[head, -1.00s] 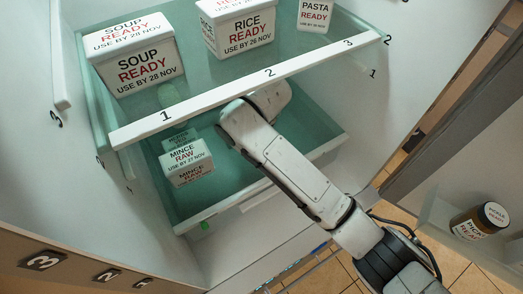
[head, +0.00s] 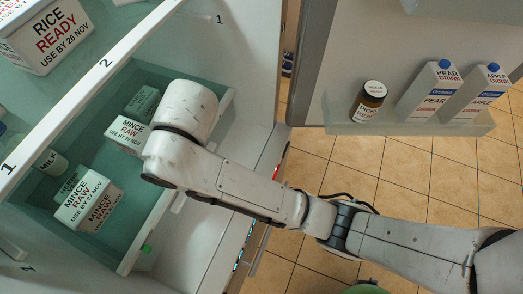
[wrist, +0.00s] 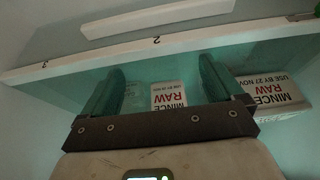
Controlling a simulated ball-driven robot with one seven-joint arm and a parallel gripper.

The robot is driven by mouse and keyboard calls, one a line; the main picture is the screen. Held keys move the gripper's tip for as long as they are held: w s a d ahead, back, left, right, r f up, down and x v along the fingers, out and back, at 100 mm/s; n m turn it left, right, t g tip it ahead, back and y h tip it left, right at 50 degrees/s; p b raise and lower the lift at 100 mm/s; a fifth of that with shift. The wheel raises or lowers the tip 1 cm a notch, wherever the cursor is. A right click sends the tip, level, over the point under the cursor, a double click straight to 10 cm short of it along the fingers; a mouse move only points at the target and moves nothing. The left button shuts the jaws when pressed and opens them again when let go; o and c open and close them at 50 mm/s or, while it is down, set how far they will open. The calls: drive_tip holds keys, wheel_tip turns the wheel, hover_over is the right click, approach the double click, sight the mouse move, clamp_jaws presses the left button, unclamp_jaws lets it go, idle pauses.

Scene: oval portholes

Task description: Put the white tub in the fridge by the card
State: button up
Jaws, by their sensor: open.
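Two white tubs marked MINCE RAW stand on the lower green shelf (head: 150,255) of the fridge: a nearer tub (head: 88,200) and a farther tub (head: 127,134). A large white RICE READY tub (head: 45,35) stands on the upper shelf at the left. My gripper (wrist: 161,68) is open, its two dark teal fingers reaching toward the lower shelf. One mince tub (wrist: 168,95) shows beyond and between the fingers, and another (wrist: 275,93) is to the right of them. I see nothing gripped. In the head view my wrist hides the fingers. I cannot make out a card.
A milk bottle (head: 50,162) and a green herb box (head: 143,102) are near the tubs. The open door's shelf (head: 410,128) holds a jar and two cartons.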

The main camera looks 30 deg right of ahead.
drive_tip(key=shift+s+d+f, duration=0.2)
drive_tip(key=shift+s+f, duration=0.05)
drive_tip(key=shift+f, duration=0.05)
drive_tip(key=s+d+f+m, duration=0.1)
drive_tip(key=s+d+f, duration=0.2)
drive_tip(key=d, duration=0.1)
drive_tip(key=s+d+f+m, duration=0.2)
drive_tip(key=s+d+f, duration=0.1)
drive_tip(key=s+d, duration=0.1)
drive_tip(key=s+d+f+m+g, duration=0.1)
drive_tip(key=s+d+f, duration=0.2)
drive_tip(key=s+d, duration=0.1)
drive_tip(key=shift+f+m, duration=0.1)
drive_tip(key=shift+m, duration=0.3)
drive_tip(key=s+d+f+m+g+h, duration=0.1)
drive_tip(key=s+d+f, duration=0.3)
drive_tip(key=s+d, duration=0.9)
drive_tip(key=shift+s+d+m+g+h, duration=0.3)
drive_tip(key=shift+d+m+h, duration=0.05)
drive_tip(key=shift+m+h, duration=0.45)
drive_tip(key=shift+c, duration=0.4)
